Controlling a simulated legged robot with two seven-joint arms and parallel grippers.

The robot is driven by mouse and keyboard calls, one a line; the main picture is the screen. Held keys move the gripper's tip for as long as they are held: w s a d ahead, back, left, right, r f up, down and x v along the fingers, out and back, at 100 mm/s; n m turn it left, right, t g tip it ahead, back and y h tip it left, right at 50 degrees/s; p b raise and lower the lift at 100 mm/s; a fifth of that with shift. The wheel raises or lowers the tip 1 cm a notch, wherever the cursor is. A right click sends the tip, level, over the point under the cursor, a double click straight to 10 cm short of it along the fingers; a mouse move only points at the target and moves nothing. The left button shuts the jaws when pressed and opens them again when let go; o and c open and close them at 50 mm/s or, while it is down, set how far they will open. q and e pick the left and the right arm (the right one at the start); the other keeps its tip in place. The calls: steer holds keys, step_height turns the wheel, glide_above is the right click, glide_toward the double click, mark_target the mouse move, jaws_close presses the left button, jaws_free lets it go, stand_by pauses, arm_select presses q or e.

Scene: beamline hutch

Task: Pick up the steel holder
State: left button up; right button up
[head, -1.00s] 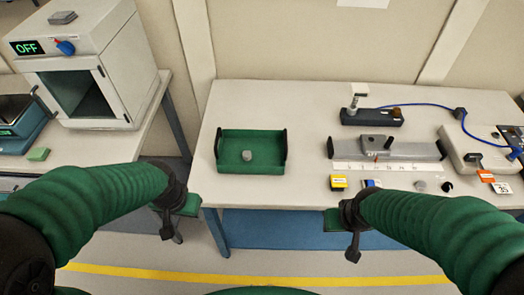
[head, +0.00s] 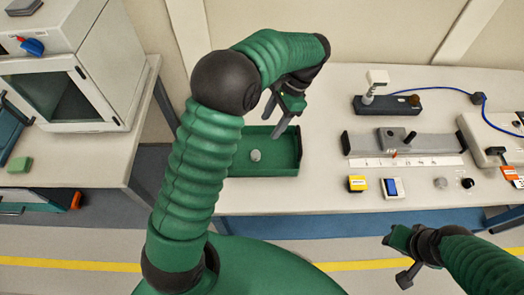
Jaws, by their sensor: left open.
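A small grey rounded piece (head: 255,155), which looks like the steel holder, lies inside the green tray (head: 290,168) on the table. My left gripper (head: 275,117) is above the tray, over its back part, with its fingers apart and pointing down. It is empty and not touching the piece. My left arm hides the tray's left side. My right gripper (head: 398,258) is low at the front right, before the table's front edge and away from the piece. Its finger gap does not show clearly.
Right of the tray stand a grey rail fixture (head: 430,145), a dark block with a post (head: 385,105), a yellow box (head: 357,184), a small blue-screened device (head: 393,188) and a grey disc (head: 440,183). A white cabinet (head: 60,85) stands at the left.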

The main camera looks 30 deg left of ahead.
mark_target(256, 153)
arm_select(q)
steer(key=x, duration=1.3)
steer(key=shift+s+f, duration=0.1)
steer(key=shift+f, duration=0.05)
steer(key=shift+s+f, duration=0.1)
steer(key=shift+f, duration=0.25)
steer(key=shift+d, duration=0.3)
steer(key=shift+c, duration=0.5)
steer(key=shift+a, duration=0.25)
steer(key=c, duration=0.9)
steer(key=shift+b, duration=0.3)
jaws_close()
